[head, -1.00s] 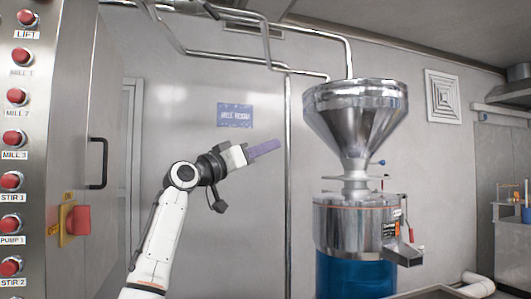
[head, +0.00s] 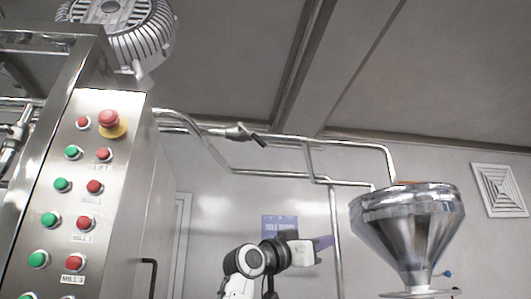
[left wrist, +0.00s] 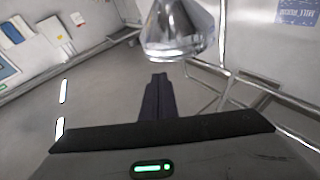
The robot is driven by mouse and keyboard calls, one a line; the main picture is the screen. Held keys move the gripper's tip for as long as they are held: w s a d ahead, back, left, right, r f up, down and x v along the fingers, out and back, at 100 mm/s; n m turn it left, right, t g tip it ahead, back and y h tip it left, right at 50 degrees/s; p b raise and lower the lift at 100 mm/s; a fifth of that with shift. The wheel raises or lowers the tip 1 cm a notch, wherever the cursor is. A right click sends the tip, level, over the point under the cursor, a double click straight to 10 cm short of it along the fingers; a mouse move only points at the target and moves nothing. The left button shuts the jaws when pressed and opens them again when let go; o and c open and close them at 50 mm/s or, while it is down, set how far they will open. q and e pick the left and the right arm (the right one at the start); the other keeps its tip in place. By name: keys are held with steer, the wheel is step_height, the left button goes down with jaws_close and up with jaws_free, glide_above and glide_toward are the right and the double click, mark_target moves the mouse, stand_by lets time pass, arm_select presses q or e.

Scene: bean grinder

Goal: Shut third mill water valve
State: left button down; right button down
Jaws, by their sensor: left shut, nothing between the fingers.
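A pipe valve (head: 240,132) with a dark lever sits on the steel pipe (head: 190,124) high on the wall in the head view. I cannot tell whether it is open, or whether it is the third mill's. My left gripper (head: 325,242) is shut and empty, below and right of that valve and well apart from it, left of the mill's steel hopper (head: 410,228). Its closed dark fingers (left wrist: 157,97) also show in the left wrist view, below a shiny round metal part (left wrist: 178,35). My right gripper is out of view.
A control cabinet (head: 140,200) with red and green buttons stands at the left. Another valve-like fitting (head: 20,125) shows at the far left edge. A finned motor-like unit (head: 115,30) is above the cabinet. A blue sign (head: 280,224) hangs on the back wall.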

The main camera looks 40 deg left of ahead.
arm_select(q)
steer(key=s+d+r+m+y, duration=0.25)
steer(key=s+r+y, duration=0.5)
steer(key=r, duration=0.65)
steer(key=n+g+y, duration=0.1)
steer(key=n+y, duration=0.1)
steer(key=y, duration=0.5)
glide_toward(259, 140)
steer(key=d+r, duration=0.4)
steer(key=d, duration=0.1)
steer(key=p+x, duration=0.5)
steer(key=x, duration=0.5)
steer(key=shift+h, duration=0.25)
steer(key=shift+s+a+f, duration=0.3)
steer(key=shift+a+f, duration=0.4)
steer(key=shift+f, duration=0.1)
steer(key=shift+s+a+f, duration=0.25)
steer(key=shift+a+f, duration=0.45)
steer(key=shift+f, duration=0.05)
